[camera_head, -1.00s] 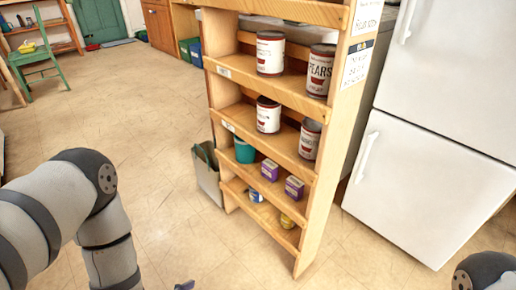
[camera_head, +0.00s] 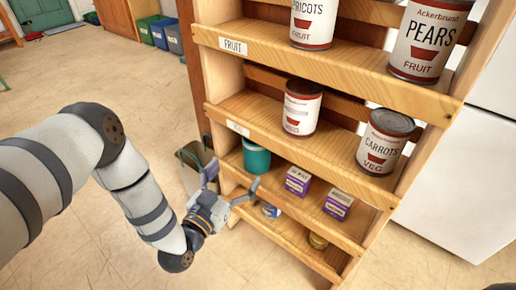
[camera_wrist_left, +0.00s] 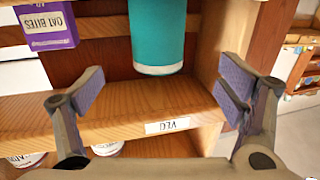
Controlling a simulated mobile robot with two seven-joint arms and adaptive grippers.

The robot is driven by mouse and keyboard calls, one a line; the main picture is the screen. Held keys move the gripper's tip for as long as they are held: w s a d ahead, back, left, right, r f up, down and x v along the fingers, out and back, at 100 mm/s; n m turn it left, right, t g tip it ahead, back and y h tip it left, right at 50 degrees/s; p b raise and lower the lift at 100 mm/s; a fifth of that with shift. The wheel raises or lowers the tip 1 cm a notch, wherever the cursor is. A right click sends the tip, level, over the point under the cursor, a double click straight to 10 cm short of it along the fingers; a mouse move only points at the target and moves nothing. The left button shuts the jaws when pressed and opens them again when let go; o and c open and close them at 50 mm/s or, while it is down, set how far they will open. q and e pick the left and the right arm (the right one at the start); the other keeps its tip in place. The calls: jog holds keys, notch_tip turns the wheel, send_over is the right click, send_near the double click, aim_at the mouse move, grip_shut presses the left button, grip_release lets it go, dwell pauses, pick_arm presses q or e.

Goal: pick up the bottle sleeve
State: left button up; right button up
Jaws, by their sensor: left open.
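The bottle sleeve (camera_head: 256,158) is a teal cylinder with a pale rim, standing upright at the left end of a lower shelf. My left gripper (camera_head: 231,181) is open and empty, in front of that shelf and a little below the sleeve. In the left wrist view, which is upside down, the sleeve (camera_wrist_left: 157,35) lies ahead, roughly midway between the spread fingers (camera_wrist_left: 163,88) and apart from them. Its far end is cut off by the frame edge.
The wooden shelf unit (camera_head: 300,150) holds large cans above, including a carrots can (camera_head: 385,143). Two purple boxes (camera_head: 298,181) stand right of the sleeve. The shelf edge with the VEG label (camera_wrist_left: 167,126) lies close above it. A grey bin (camera_head: 190,170) stands beside the unit.

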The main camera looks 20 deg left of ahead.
aim_at(257, 147)
pick_arm(q)
jog(key=w+b, duration=0.1)
jog(key=w, duration=0.2)
jog(key=w+d+b, duration=0.1)
jog(key=w, duration=0.3)
jog(key=w+d+b, duration=0.1)
jog(key=w+b, duration=0.1)
jog(key=w, duration=0.2)
jog(key=shift+w, duration=0.25)
jog(key=shift+w+r, duration=0.1)
jog(key=shift+w, duration=0.1)
jog(key=shift+r, duration=0.1)
pick_arm(e)
jog(key=f, duration=0.1)
jog(key=s+f, duration=0.1)
jog(key=f, duration=0.1)
jog(key=shift+s+f+g, duration=0.2)
jog(key=shift+f+g, duration=0.1)
pick_arm(q)
jog(key=c, duration=1.3)
